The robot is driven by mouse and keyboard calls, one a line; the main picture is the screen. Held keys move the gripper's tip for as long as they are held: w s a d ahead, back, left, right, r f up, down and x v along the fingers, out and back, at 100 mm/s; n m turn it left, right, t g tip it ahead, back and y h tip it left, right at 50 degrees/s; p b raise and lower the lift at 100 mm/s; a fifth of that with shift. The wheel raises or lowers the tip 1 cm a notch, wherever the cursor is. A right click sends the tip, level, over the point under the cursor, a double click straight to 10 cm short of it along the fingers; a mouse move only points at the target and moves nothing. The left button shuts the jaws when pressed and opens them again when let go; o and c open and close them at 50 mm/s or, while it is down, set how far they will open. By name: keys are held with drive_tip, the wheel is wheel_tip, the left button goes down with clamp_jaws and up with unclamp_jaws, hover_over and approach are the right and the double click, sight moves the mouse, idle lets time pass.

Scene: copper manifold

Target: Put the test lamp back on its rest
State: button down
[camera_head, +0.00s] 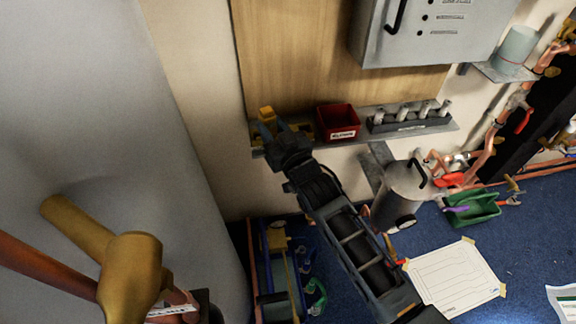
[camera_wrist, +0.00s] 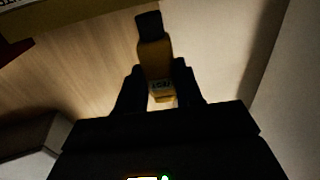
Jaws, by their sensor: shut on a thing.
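The test lamp (camera_wrist: 156,58) is yellow with a black end and a small label. It is held between the two dark fingers of my gripper (camera_wrist: 157,75) in the wrist view, black end pointing away from me. In the head view my gripper (camera_head: 273,128) is at the left end of the wall shelf, and the yellow top of the lamp (camera_head: 266,113) shows just beyond the fingers.
A red labelled bin (camera_head: 338,122) stands on the shelf (camera_head: 375,135) to the right, then a dark block with several grey cylinders (camera_head: 410,120). A wooden panel (camera_head: 325,60) is behind. A grey metal pot (camera_head: 400,190) stands below, near the arm.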

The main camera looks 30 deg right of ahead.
sight(265, 118)
drive_tip(key=w+r, duration=0.1)
drive_tip(key=w, duration=0.1)
drive_tip(key=w+a+r+b, duration=0.1)
drive_tip(key=w+r, duration=0.1)
drive_tip(key=shift+a+b, duration=0.1)
drive_tip(key=shift+b, duration=0.2)
drive_tip(key=shift+f+b, duration=1.05)
drive_tip(key=shift+f, duration=0.3)
drive_tip(key=shift+f+b, duration=1.15)
drive_tip(key=shift+f, duration=0.1)
drive_tip(key=c, duration=0.7)
unclamp_jaws()
drive_tip(key=shift+o, duration=0.2)
drive_tip(key=s, duration=0.7)
drive_tip(key=shift+s, duration=0.4)
